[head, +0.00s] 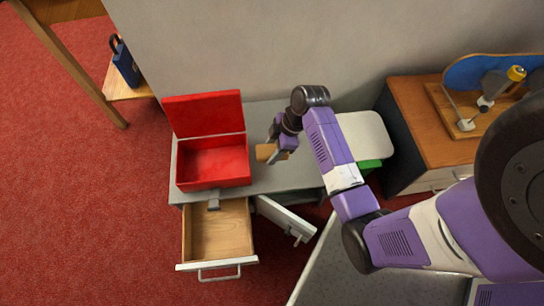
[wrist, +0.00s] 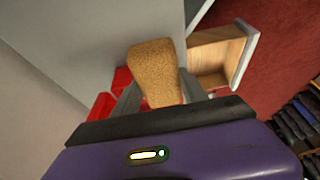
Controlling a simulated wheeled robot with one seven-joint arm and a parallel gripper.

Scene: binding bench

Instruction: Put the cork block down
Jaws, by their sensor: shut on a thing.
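The cork block (wrist: 155,72) is a tan, speckled block held between the fingers of my gripper (wrist: 160,98) in the wrist view. In the head view the cork block (head: 265,152) shows at the tip of my gripper (head: 273,150), over the grey bench top (head: 285,179), just right of the open red box. My gripper is shut on it. I cannot tell whether the block touches the surface below.
An open red box (head: 212,163) with its lid up stands on the left of the bench. Below it a wooden drawer (head: 218,230) is pulled out, and a small grey door (head: 286,218) hangs open. A wooden cabinet (head: 430,125) stands at the right.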

